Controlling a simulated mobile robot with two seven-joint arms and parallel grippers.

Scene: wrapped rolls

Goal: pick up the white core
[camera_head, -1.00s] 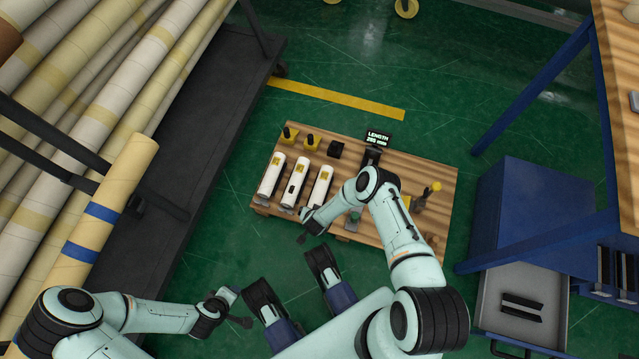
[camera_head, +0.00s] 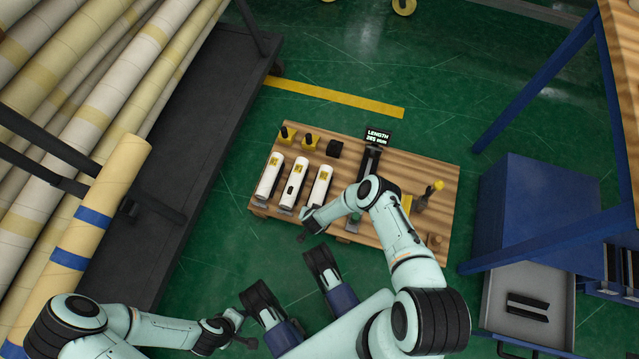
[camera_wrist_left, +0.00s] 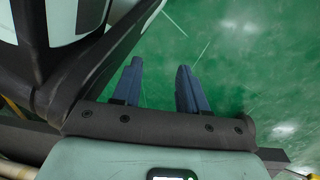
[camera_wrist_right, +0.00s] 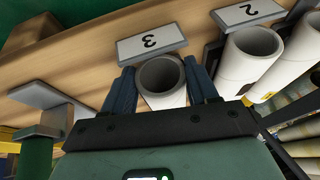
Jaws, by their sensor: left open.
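My right gripper (camera_head: 311,218) is at the near end of the right core. In the right wrist view its spread fingers (camera_wrist_right: 160,82) are on both sides of the hollow white core (camera_wrist_right: 164,76) by the label 3; contact cannot be told. Another core (camera_wrist_right: 250,48) is by label 2. My left gripper (camera_head: 238,318) is open and empty, away from the bench; its fingers (camera_wrist_left: 158,75) show over green floor.
A length display (camera_head: 378,136) stands at the bench's back edge beside a dark channel (camera_head: 369,165). Yellow and black small items (camera_head: 310,141) lie behind the cores. A rack of long rolls (camera_head: 90,110) is at left. A blue cabinet (camera_head: 530,210) with an open drawer is at right.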

